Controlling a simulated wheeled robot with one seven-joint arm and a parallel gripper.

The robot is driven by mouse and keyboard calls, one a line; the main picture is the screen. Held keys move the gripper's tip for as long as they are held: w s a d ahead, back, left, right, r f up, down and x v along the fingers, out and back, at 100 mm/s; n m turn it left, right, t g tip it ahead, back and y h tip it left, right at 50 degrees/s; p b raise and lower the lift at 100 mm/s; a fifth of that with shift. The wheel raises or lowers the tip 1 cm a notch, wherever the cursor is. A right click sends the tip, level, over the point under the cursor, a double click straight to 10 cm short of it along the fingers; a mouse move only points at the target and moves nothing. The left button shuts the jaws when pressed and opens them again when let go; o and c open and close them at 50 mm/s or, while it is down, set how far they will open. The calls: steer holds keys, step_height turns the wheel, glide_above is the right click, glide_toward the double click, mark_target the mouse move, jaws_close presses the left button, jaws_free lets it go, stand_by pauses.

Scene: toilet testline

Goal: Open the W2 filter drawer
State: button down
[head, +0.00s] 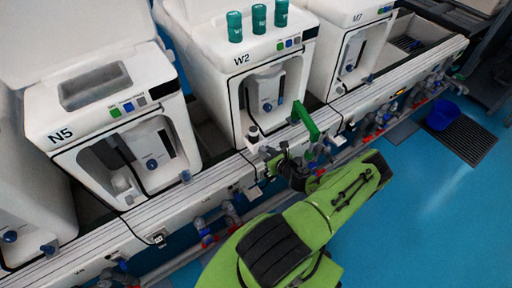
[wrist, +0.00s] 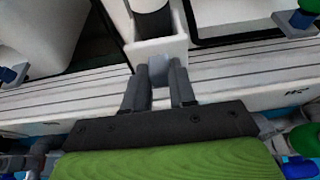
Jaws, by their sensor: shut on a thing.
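The W2 machine (head: 262,85) is a white unit in the middle of the row in the head view. Its small white filter drawer (head: 252,141) stands out from the lower front, left of the green part, with a dark round piece showing in it. In the wrist view the drawer (wrist: 163,49) is straight ahead, with the dark cylinder (wrist: 152,22) inside. My gripper (head: 267,153) is at the drawer's front. In the wrist view its two grey fingers (wrist: 160,72) are shut on the drawer's blue-grey handle (wrist: 159,68). The fingers hide part of the handle.
A green bracket-like part (head: 306,121) stands close right of the drawer. The ribbed white bench edge (head: 205,195) runs below, with pipes and valves (head: 213,222) under it. Machines N5 (head: 110,120) and M7 (head: 345,45) flank W2. Blue floor (head: 415,210) is open at right.

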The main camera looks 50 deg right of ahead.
steer(key=shift+s+a, duration=0.15)
steer(key=shift+s, duration=0.7)
steer(key=c, duration=1.3)
jaws_free()
steer(key=shift+c, duration=0.2)
steer(key=o, duration=0.4)
steer(key=shift+s+a, duration=0.1)
steer(key=shift+a, duration=0.05)
steer(key=p+v, duration=0.3)
steer(key=v, duration=1.3)
steer(key=shift+s+a+r, duration=0.1)
steer(key=shift+a, duration=0.05)
